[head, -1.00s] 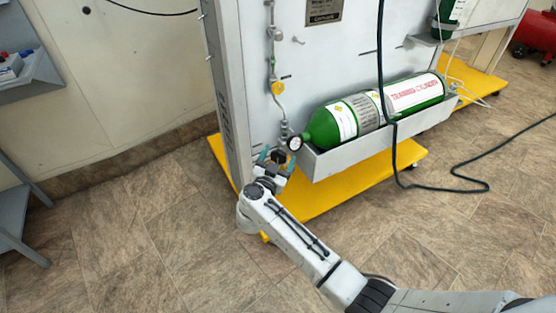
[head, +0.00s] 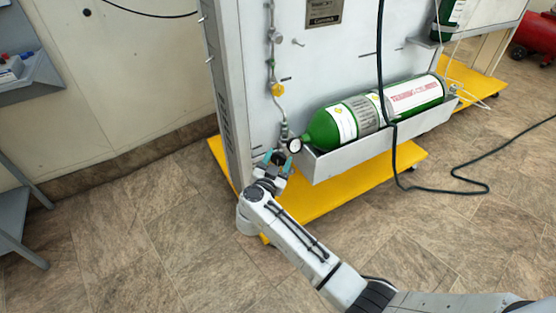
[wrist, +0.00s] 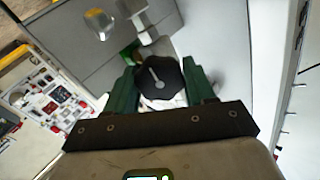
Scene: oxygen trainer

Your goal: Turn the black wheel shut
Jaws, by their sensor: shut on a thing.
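The black wheel (wrist: 160,80) is a dark, lobed knob with a pale pointer mark on its face, in the middle of the wrist view. My gripper (wrist: 161,88) has one green finger on each side of it and is shut on it. In the head view my gripper (head: 277,161) is at the lower end of the pipework, just left of the round gauge (head: 295,145). There the wheel is mostly hidden between the fingers.
A green training cylinder (head: 321,129) lies in a grey tray (head: 350,158) right of my gripper. The panel's grey post (head: 228,100) stands close on the left. A yellow base (head: 320,200) lies below. A dark hose (head: 394,155) hangs at the right.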

